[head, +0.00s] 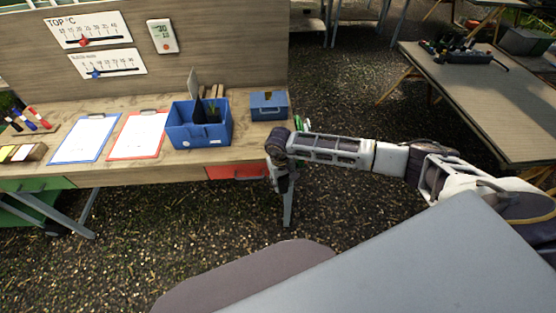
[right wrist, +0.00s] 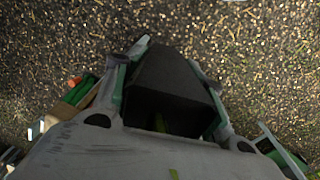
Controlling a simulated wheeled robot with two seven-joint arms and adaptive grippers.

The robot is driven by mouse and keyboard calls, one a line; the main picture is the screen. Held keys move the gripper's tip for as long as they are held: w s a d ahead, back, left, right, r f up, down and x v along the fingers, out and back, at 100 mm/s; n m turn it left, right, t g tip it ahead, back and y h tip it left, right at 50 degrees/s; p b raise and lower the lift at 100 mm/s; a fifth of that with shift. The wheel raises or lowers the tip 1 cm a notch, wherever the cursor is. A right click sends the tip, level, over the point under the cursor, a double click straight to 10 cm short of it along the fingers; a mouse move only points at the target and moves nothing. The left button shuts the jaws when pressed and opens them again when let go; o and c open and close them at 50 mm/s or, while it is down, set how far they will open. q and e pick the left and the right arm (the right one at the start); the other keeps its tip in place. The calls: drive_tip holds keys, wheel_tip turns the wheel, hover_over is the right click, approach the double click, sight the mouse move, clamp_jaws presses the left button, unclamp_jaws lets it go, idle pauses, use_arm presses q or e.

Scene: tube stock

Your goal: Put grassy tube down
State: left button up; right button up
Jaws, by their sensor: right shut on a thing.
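My right gripper (head: 281,180) hangs at the right front corner of the wooden bench, pointing down beside its edge. In the right wrist view the gripper (right wrist: 168,70) is shut on a dark, square-sided tube (right wrist: 165,88), with a little green at its near end. Most of the grass is hidden by the gripper body. In the head view the held tube is hidden or too small to make out. Below the gripper the wrist view shows speckled ground. My left gripper is out of view.
The bench (head: 150,170) carries a blue open bin (head: 200,135) with a green plant inside, a small blue box (head: 268,106), and two clipboards (head: 137,136). A red drawer (head: 236,172) is under the front edge. Another table (head: 485,100) stands at right. Gravel between is clear.

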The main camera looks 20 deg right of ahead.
drive_tip(key=s+f, duration=0.2)
drive_tip(key=s, duration=0.1)
drive_tip(key=s+f, duration=0.1)
drive_tip(key=shift+s+a+f, duration=0.25)
drive_tip(key=shift+s+f, duration=0.05)
drive_tip(key=shift+a, duration=0.1)
